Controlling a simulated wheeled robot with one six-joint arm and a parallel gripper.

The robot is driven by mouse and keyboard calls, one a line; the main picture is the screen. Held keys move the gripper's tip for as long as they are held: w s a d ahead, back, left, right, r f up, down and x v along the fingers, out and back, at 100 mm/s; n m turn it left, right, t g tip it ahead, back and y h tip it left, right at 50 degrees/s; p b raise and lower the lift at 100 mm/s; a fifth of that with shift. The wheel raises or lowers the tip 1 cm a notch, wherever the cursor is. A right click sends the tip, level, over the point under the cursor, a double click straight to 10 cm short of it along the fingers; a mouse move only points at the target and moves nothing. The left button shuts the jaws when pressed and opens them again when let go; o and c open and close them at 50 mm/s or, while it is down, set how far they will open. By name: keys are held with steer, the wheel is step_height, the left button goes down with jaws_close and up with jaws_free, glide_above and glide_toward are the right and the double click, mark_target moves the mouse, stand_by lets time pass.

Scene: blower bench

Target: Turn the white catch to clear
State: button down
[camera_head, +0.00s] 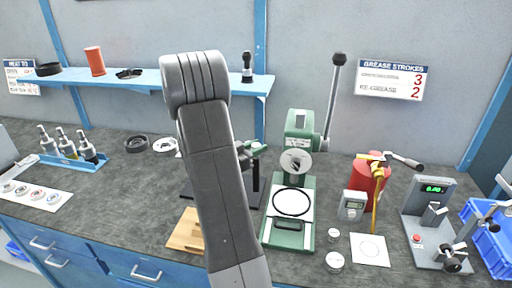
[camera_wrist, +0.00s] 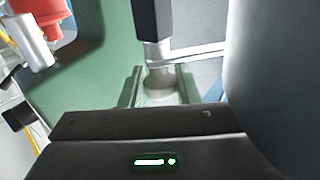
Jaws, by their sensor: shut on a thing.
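In the wrist view, my gripper (camera_wrist: 160,92) reaches forward over a green surface. A pale, rounded piece, seemingly the white catch (camera_wrist: 158,82), sits between its two fingers, and they are shut on it. A dark bar with a light grey end comes down from the top and overlaps this piece. Which way the catch is turned cannot be told. In the head view, my grey arm hides much of the spot left of the green press (camera_head: 297,160), and the catch cannot be made out there.
A red cylinder (camera_head: 367,180) with a yellow-handled tool, a handheld meter (camera_head: 353,206) and a display stand (camera_head: 428,215) are to the right. A wooden block (camera_head: 187,232) lies beside my arm. Bottles (camera_head: 68,142) stand at the left. Bare bench (camera_head: 110,190) shows left of my arm.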

steer(key=c, duration=1.1)
jaws_free()
steer(key=b+v, duration=0.2)
steer(key=v, duration=1.1)
steer(key=shift+s+a, duration=0.25)
steer(key=shift+a, duration=0.1)
